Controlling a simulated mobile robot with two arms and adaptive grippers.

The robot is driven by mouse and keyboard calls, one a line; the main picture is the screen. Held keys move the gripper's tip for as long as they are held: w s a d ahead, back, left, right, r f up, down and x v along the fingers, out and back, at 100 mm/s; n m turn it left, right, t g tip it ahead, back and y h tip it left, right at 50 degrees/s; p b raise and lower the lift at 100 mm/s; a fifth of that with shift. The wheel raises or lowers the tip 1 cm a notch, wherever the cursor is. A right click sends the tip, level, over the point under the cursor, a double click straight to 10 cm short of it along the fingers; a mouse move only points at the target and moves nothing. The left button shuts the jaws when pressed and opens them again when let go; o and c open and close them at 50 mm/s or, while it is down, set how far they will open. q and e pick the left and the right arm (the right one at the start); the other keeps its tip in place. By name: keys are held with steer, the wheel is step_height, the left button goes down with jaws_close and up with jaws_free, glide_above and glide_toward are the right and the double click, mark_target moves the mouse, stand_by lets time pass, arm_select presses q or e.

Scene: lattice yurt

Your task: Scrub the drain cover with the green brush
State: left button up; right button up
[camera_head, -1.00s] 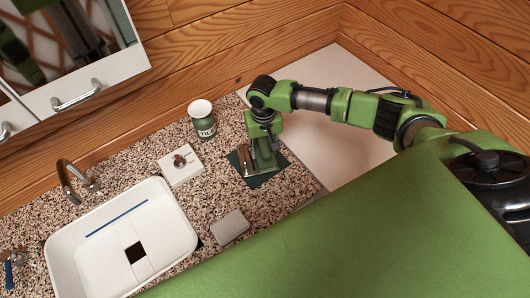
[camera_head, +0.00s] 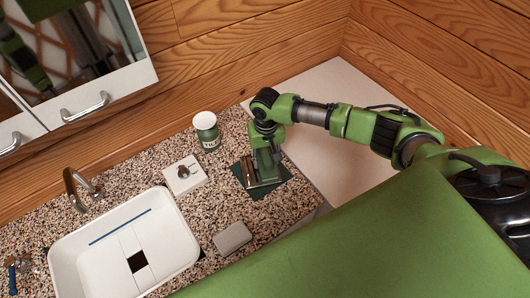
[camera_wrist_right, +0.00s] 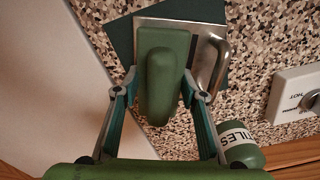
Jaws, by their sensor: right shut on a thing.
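My right gripper (camera_wrist_right: 158,92) is shut on the green brush (camera_wrist_right: 160,75), which is a rounded green handle on a wider green block. Under the brush lies a flat metal plate with a bent bar handle (camera_wrist_right: 216,66), which looks like the drain cover. The plate rests on a dark green mat (camera_wrist_right: 122,38) on the speckled counter. Whether the bristles touch the plate is hidden. My left gripper is not in view.
A white sink (camera_head: 180,227) with a dark square opening (camera_head: 137,261) and a tap (camera_head: 75,190) is at the left. A TILES jar (camera_head: 206,130), a white dial box (camera_head: 184,175) and a grey block (camera_head: 232,238) stand near the mat. Wooden walls close off the back.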

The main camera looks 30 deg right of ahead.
mark_target(269, 165)
steer(key=shift+s+a+p, duration=0.25)
steer(key=shift+s+p, duration=0.8)
steer(key=shift+p, duration=0.05)
steer(key=shift+s+a, duration=0.25)
steer(key=shift+s, duration=0.8)
steer(key=shift+w+d, duration=0.2)
steer(key=shift+w, duration=0.55)
steer(key=shift+w+d, duration=0.15)
steer(key=shift+w, duration=0.6)
steer(key=shift+r, duration=0.1)
steer(key=shift+r, duration=4.5)
